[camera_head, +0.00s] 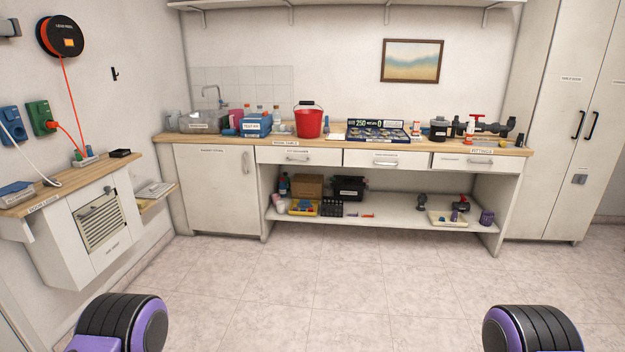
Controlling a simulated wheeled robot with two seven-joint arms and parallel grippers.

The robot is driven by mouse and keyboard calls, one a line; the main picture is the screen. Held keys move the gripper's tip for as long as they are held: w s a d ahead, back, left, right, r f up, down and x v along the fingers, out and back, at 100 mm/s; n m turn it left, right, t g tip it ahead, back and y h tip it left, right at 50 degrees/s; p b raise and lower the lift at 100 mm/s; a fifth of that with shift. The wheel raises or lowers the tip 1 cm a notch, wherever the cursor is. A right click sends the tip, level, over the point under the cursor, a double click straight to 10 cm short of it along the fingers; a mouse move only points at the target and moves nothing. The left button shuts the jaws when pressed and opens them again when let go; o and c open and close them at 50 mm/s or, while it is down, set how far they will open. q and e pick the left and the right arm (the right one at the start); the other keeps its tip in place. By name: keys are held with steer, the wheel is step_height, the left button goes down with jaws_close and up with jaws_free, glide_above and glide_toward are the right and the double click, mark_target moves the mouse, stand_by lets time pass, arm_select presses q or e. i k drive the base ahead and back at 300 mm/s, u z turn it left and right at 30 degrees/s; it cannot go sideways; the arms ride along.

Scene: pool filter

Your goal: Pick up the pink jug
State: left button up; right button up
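A small pink item (236,117), which looks like the pink jug, stands on the wooden counter (170,139) at the back, left of the middle. It is between the sink area and a blue box (256,127), which partly hides its lower right side. Its handle and spout are too small to tell. Nothing is holding it. Only black and purple parts of my two arms show at the bottom left and bottom right. Neither gripper is in view.
A red bucket (308,122) stands right of the blue box, and a grey container (199,122) stands left of the pink item. A tap (214,92) rises behind. A side shelf (100,178) projects at left. The tiled floor (330,285) before the counter is clear.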

mark_target(234, 115)
steer(key=i, duration=1.45)
steer(key=u, duration=0.6)
steer(key=i, duration=2.3)
steer(key=u, duration=0.15)
steer(key=i, duration=0.45)
steer(key=u, duration=1.6)
steer(key=i, duration=0.95)
steer(key=z, duration=1.85)
